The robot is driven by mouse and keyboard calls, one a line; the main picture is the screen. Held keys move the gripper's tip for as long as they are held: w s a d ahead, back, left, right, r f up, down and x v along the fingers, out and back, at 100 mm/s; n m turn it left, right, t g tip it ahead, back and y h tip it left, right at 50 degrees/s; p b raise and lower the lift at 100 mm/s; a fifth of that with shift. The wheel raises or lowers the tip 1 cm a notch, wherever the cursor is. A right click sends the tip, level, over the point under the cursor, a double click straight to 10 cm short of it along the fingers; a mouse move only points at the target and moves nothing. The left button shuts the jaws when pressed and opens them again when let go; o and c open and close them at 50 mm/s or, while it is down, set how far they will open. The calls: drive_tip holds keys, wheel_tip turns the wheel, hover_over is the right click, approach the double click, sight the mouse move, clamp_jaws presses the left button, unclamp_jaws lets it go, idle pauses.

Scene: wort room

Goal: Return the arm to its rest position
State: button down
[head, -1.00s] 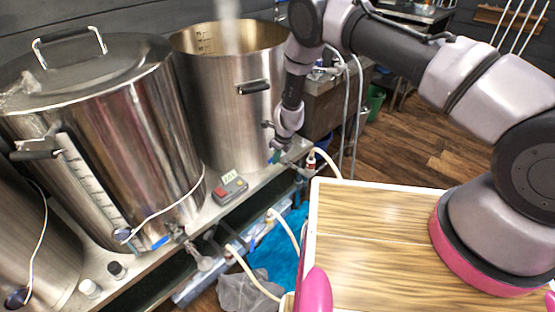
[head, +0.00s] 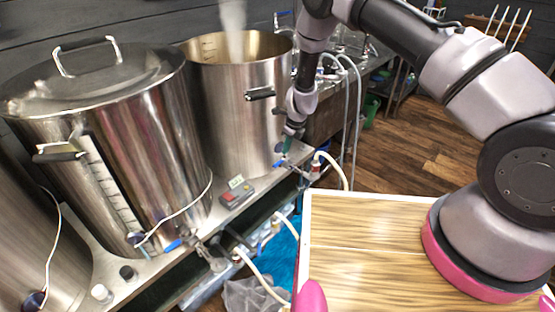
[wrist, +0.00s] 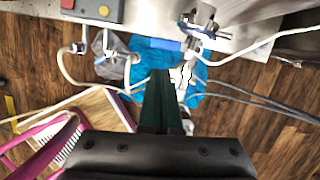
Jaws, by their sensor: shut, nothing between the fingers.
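My arm rises from its pink-ringed base at the right of the head view, reaches over and hangs down beside the open steel kettle (head: 235,110). My gripper (head: 286,146) is at its lower end, by the kettle's lower right side, small and partly hard to make out. In the wrist view its dark green fingers (wrist: 159,78) are together with nothing between them. They point toward a steel valve (wrist: 200,18) with a blue handle (wrist: 166,45). The blue handle (head: 279,163) also shows just below my gripper in the head view. I cannot tell whether they touch.
A lidded kettle (head: 105,140) stands left of the open one on a steel bench. A small red-and-grey controller (head: 237,193) sits at the bench edge. Pale hoses (head: 335,165) and a blue cloth (head: 284,258) lie below. Open wooden floor (head: 415,150) is behind my wood-topped deck.

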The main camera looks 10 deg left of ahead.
drive_tip(key=w+d+r+n+t+y, duration=0.1)
drive_tip(key=d+r+n, duration=0.1)
drive_tip(key=r, duration=0.9)
drive_tip(key=w+d+r+n+y, duration=0.1)
drive_tip(key=w+d+r+n, duration=0.15)
drive_tip(key=r, duration=0.95)
drive_tip(key=s+d+r+n+t, duration=0.1)
drive_tip(key=s+d+r+n, duration=0.2)
drive_tip(key=r, duration=0.6)
drive_tip(key=s+d+r+n, duration=0.1)
drive_tip(key=s+d+r, duration=0.1)
drive_tip(key=d+r, duration=0.55)
drive_tip(key=s+d+r+n+t, duration=0.2)
drive_tip(key=s+d+r+n, duration=0.55)
drive_tip(key=s+r, duration=0.6)
drive_tip(key=s+d+r+n+t+h, duration=0.1)
drive_tip(key=s+d+n, duration=0.1)
drive_tip(key=s+d, duration=0.2)
drive_tip(key=s+d+r+n+h, duration=0.1)
drive_tip(key=s+d, duration=0.3)
drive_tip(key=s, duration=0.6)
drive_tip(key=shift+d+r+n+t, duration=0.4)
drive_tip(key=shift+r, duration=0.25)
